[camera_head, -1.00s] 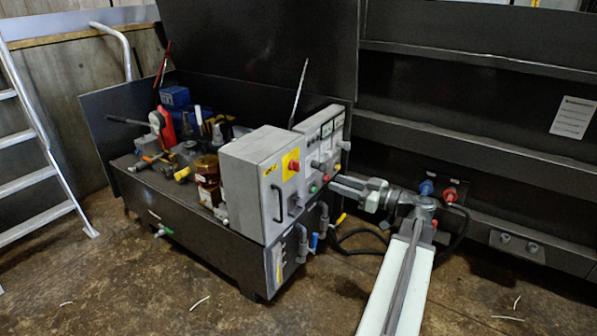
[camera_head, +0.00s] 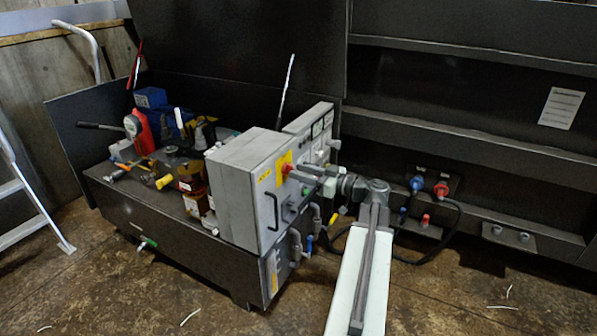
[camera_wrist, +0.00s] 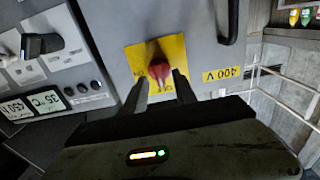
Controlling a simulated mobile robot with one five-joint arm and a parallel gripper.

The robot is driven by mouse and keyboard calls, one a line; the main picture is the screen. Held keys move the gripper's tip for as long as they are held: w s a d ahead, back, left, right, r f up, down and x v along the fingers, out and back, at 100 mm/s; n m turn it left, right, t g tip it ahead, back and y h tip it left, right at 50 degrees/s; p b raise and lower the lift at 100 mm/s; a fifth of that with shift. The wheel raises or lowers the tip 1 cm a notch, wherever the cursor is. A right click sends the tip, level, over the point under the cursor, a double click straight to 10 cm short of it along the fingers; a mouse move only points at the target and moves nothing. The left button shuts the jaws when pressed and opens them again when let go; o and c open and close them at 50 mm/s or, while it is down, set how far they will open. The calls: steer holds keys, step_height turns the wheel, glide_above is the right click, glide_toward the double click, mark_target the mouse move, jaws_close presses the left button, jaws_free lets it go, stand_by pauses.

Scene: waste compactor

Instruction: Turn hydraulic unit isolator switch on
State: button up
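The isolator switch is a red knob on a yellow plate on the grey control cabinet (camera_head: 240,190). In the wrist view the red knob (camera_wrist: 159,70) is at upper middle, on the yellow plate (camera_wrist: 140,56) with dark lettering. In the head view the knob (camera_head: 287,168) shows small at the cabinet front. My gripper (camera_wrist: 159,86) is open, with one finger on each side of the knob's lower part in the wrist view. Whether the fingers touch it cannot be told. In the head view my gripper (camera_head: 300,174) reaches the cabinet front from the right.
The cabinet has a black handle (camera_head: 272,207) and a dark selector (camera_head: 290,213). A second panel (camera_wrist: 50,55) with knobs and displays stands beside it. Pipes and a blue lever (camera_head: 310,245) are below. A dark wall with blue and red connectors (camera_head: 441,188) lies right.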

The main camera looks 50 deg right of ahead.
steer(key=shift+w+a, duration=0.15)
steer(key=shift+w, duration=0.5)
jaws_close()
steer(key=shift+d+f+m, duration=0.1)
steer(key=shift+f+m, duration=0.05)
steer(key=shift+m, duration=4.3)
steer(key=shift+d+f+m, duration=0.1)
steer(key=shift+m, duration=4.35)
